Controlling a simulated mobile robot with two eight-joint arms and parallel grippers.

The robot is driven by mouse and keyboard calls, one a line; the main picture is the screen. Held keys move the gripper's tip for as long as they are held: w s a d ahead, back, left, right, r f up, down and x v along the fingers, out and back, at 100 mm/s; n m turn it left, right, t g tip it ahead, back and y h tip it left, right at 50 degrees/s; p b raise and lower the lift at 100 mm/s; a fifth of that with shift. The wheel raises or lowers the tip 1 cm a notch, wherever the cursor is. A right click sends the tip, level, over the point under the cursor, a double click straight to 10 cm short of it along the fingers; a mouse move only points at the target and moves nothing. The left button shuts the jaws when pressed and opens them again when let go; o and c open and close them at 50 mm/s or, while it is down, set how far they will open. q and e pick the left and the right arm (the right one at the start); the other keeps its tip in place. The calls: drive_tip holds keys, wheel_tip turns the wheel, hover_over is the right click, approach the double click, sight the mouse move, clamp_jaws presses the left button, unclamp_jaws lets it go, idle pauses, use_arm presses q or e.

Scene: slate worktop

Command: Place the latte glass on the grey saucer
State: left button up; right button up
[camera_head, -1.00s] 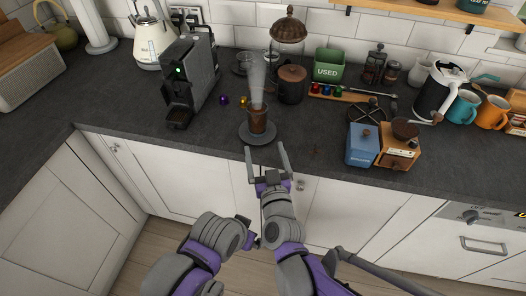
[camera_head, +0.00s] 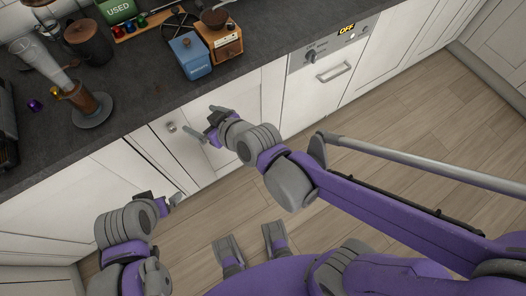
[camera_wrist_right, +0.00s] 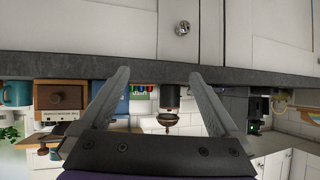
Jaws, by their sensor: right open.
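The latte glass (camera_head: 80,98), holding dark brown liquid, stands upright on the grey saucer (camera_head: 92,119) on the worktop in the head view. My right gripper (camera_head: 201,120) is open and empty, in front of the cupboards to the right of the saucer and apart from the glass. Its spread fingers show in the right wrist view (camera_wrist_right: 160,95), with nothing held between them. My left gripper (camera_head: 163,200) is lower, in front of the cupboards; its jaw opening is unclear.
A blue box (camera_head: 190,56) and a wooden grinder (camera_head: 222,40) stand near the worktop's front edge. A dark jar (camera_head: 88,42) and green container (camera_head: 116,10) stand behind the glass. Worktop (camera_head: 140,85) between saucer and blue box is clear.

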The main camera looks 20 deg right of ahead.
drive_tip(key=s+d+f+m+g+h, duration=0.2)
drive_tip(key=s+d+f+h, duration=0.1)
drive_tip(key=s+d, duration=0.4)
drive_tip(key=s+d+f+m+g+h, duration=0.2)
drive_tip(key=s+d, duration=0.6)
drive_tip(key=d, duration=0.4)
drive_tip(key=shift+f+m+g+h, duration=0.4)
drive_tip(key=shift+f+m+g, duration=0.2)
drive_tip(key=shift+f, duration=0.15)
